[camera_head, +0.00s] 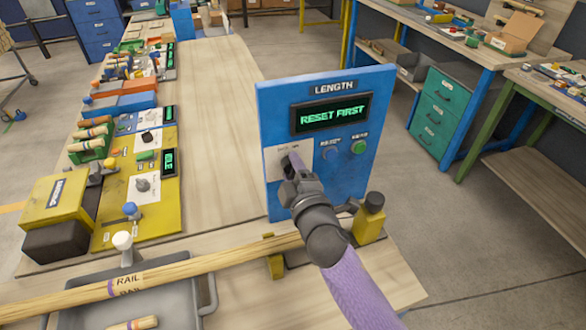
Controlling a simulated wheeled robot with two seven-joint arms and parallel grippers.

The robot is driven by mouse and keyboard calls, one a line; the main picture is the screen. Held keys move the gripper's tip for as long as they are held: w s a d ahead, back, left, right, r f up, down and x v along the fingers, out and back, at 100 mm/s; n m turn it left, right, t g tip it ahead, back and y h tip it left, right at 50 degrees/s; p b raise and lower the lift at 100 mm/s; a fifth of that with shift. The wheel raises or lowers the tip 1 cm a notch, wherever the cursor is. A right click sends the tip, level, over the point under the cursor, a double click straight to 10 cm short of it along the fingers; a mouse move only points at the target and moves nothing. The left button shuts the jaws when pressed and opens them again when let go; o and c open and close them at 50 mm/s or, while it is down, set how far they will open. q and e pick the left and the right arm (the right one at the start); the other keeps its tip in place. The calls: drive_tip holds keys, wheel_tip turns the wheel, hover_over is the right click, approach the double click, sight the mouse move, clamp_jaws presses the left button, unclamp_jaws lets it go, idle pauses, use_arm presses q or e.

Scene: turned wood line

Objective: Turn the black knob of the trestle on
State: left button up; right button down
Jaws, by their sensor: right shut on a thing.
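My right gripper (291,164) reaches up from the bottom right to the blue LENGTH panel (270,113). It is shut on a small control on the panel's white plate (272,163); the jaws mostly hide that control and its setting. A black knob (375,201) tops the yellow trestle (369,225) just right of my right wrist, apart from the jaws. A long wooden rail (190,270) marked RAIL lies across the bench and passes behind my right arm. My left gripper is not in view.
The panel's display (332,115) reads RESET FIRST, with a green button (358,147) below it. A grey tray (195,312) lies under the rail. Yellow and blue control boxes (115,228) line the left. The bare bench top (215,90) behind the panel is clear.

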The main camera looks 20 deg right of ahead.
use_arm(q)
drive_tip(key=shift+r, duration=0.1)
use_arm(e)
drive_tip(key=shift+m, duration=0.6)
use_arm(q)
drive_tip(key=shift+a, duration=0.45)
use_arm(e)
drive_tip(key=shift+c, duration=0.9)
unclamp_jaws()
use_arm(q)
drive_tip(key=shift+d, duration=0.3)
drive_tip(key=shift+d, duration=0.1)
